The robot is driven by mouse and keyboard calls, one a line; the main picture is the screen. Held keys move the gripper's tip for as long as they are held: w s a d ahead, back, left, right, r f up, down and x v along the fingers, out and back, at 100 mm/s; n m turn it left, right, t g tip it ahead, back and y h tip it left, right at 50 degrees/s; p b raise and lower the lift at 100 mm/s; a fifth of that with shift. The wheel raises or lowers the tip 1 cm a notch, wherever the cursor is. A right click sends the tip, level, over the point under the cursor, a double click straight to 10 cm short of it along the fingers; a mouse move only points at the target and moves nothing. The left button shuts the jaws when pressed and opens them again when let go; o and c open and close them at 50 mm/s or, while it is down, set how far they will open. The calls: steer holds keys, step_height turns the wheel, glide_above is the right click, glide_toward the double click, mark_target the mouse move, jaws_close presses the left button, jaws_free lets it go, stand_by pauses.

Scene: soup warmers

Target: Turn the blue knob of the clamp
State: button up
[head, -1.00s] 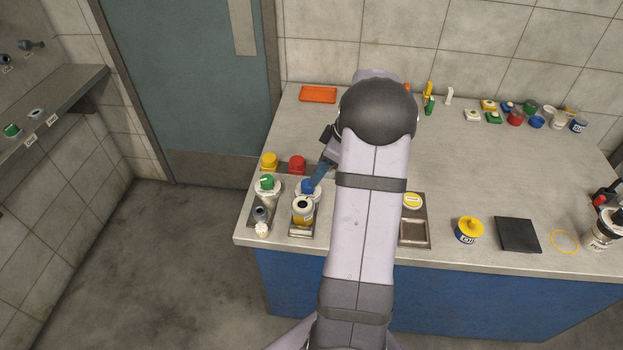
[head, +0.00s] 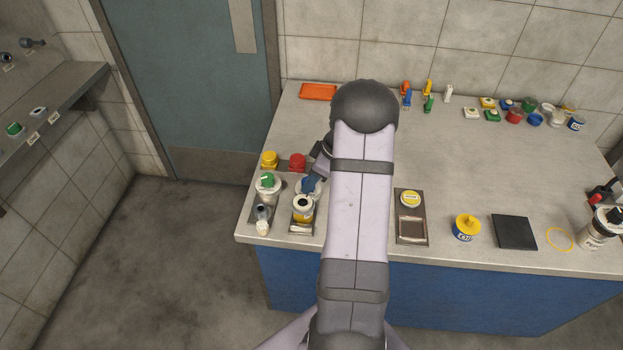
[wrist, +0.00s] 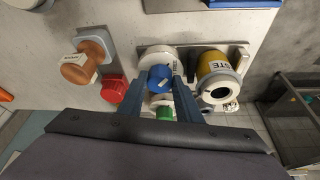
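The blue knob (wrist: 160,78) sits on a round white base (wrist: 157,54) on the counter. In the wrist view it lies between the two blue fingers of my gripper (wrist: 157,82), which is open around it. I cannot tell whether either finger touches it. In the head view my gripper (head: 311,184) is down at the white base and hides most of the knob.
A green knob (head: 267,181), a red knob (head: 297,163) and a yellow knob (head: 269,160) stand close by. An orange-brown handle (wrist: 85,60) shows left in the wrist view. A yellow-lidded tin (head: 466,227) and a black pad (head: 515,232) lie to the right. The counter's middle is clear.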

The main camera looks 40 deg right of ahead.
steer(key=c, duration=0.4)
steer(key=shift+c, duration=0.2)
